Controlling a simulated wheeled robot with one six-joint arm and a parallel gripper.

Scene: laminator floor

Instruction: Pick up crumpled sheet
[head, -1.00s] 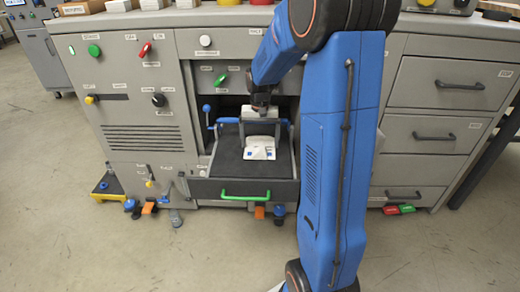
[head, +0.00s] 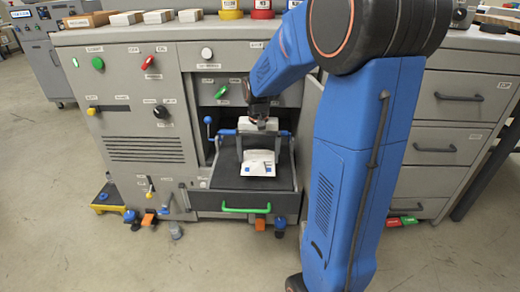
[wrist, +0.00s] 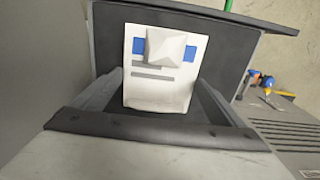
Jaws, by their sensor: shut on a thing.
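In the wrist view the sheet (wrist: 157,90) sits between the two fingers (wrist: 158,98), above the dark tray surface (wrist: 228,55). The sheet's edges at the fingers are partly hidden.
The tray has a green handle (head: 246,208) at its front. Walls of the machine (head: 140,120) flank my gripper closely. Coloured pedals (head: 150,219) stand low in front.

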